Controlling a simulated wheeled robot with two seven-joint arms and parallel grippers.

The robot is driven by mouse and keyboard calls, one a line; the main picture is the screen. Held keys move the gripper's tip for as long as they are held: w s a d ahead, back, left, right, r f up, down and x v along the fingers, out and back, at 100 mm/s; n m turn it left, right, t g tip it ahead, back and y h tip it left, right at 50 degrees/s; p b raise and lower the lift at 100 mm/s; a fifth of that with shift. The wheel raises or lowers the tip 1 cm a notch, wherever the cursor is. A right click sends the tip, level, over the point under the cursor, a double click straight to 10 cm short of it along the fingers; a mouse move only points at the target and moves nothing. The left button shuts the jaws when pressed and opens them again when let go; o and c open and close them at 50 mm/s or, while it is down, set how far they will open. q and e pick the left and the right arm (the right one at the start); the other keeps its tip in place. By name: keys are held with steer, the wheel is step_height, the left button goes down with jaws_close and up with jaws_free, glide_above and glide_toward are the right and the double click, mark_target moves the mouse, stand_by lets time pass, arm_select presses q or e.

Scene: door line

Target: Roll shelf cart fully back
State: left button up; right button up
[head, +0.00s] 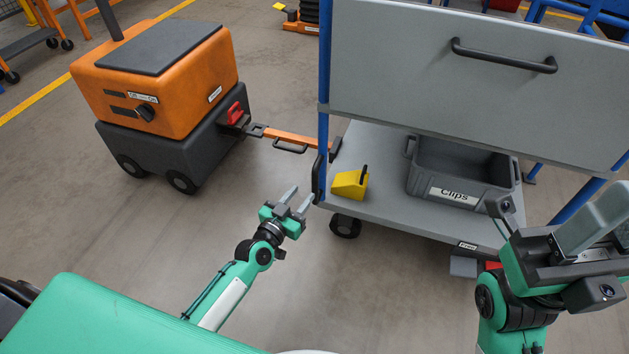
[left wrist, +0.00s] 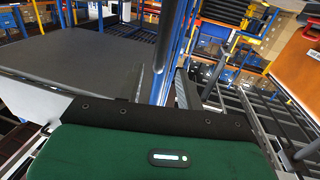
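The shelf cart (head: 385,205) has blue posts, a grey upper panel with a black handle (head: 503,57), and a lower shelf. A black upright grip (head: 318,178) is on its left post. My left gripper (head: 298,199) is open, its fingers apart, just left of and below that grip, and looks empty. In the left wrist view, its fingers (left wrist: 160,88) point towards a dark bar and a blue post. My right gripper (head: 592,232) is in front of the cart's right side. Whether it is open is unclear. A pedal with a red part (head: 491,266) is partly hidden beside it.
An orange tugger (head: 160,85) stands at the left. An orange tow bar (head: 290,136) runs from its red hitch to the cart. A yellow wedge (head: 348,184) and a grey Clips bin (head: 460,172) sit on the lower shelf. Floor left of my left arm is clear.

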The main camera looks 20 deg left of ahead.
mark_target(313, 180)
arm_select(q)
steer(key=b+x, duration=0.2)
steer(key=x, duration=0.6)
steer(key=shift+w, duration=0.15)
steer(key=shift+c, duration=0.5)
jaws_close()
